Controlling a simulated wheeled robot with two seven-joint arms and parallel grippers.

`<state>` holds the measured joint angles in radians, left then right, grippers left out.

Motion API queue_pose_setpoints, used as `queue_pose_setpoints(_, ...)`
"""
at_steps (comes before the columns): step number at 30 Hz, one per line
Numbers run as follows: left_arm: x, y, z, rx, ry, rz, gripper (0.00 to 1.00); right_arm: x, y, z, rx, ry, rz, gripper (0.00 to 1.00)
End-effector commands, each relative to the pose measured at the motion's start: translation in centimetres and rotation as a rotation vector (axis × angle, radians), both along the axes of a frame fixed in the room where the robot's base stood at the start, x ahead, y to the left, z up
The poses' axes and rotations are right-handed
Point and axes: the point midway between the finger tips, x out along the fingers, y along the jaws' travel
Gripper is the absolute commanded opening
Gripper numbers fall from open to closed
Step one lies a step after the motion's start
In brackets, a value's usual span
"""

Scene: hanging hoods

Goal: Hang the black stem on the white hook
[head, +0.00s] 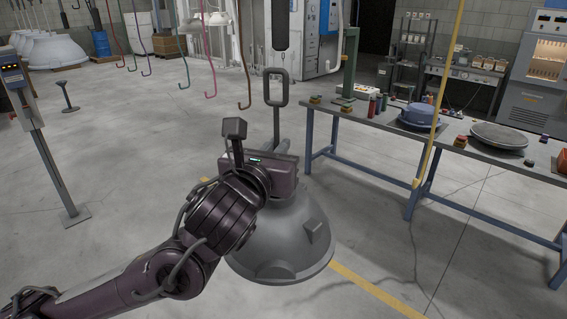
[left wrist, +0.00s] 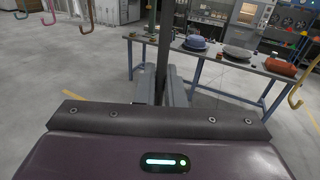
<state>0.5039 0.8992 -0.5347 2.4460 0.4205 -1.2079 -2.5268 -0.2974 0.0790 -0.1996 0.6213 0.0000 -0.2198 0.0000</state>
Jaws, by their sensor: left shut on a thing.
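The black stem (head: 276,122) looks dark grey here. It stands upright with a closed loop at its top and rises from a grey dome-shaped hood (head: 285,242). My left gripper (head: 274,150) is shut around the stem, between loop and hood. In the left wrist view the stem (left wrist: 164,45) runs up between the two fingers (left wrist: 163,88). The hood is partly hidden behind my arm in the head view. A white hook (head: 341,40) hangs at the top, right of the loop and apart from it. My right gripper is in neither view.
Several coloured hooks hang at upper left, including a pink one (head: 206,65) and a brown one (head: 244,70). Open floor lies left of my arm.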

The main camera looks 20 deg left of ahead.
Motion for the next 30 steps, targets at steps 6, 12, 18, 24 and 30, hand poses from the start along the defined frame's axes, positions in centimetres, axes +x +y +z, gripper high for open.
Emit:
queue_pose_setpoints(6, 1.6, -0.3, 1.4, 0.001, -0.012, 0.001, 0.0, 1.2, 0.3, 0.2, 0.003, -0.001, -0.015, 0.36)
queue_pose_setpoints(12, 2.2, -0.5, 1.4, -0.001, -0.013, 0.001, 0.0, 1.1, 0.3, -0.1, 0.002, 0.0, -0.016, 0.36)
queue_pose_setpoints(18, 3.1, -1.1, 1.6, -0.002, -0.018, 0.0, 0.0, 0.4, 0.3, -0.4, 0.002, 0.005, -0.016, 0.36)
queue_pose_setpoints(24, 4.8, -1.6, 1.3, -0.002, -0.013, 0.001, 0.0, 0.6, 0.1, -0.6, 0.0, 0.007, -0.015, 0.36)
queue_pose_setpoints(30, 6.1, -2.1, 1.4, -0.001, -0.014, 0.0, 0.0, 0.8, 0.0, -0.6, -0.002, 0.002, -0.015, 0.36)
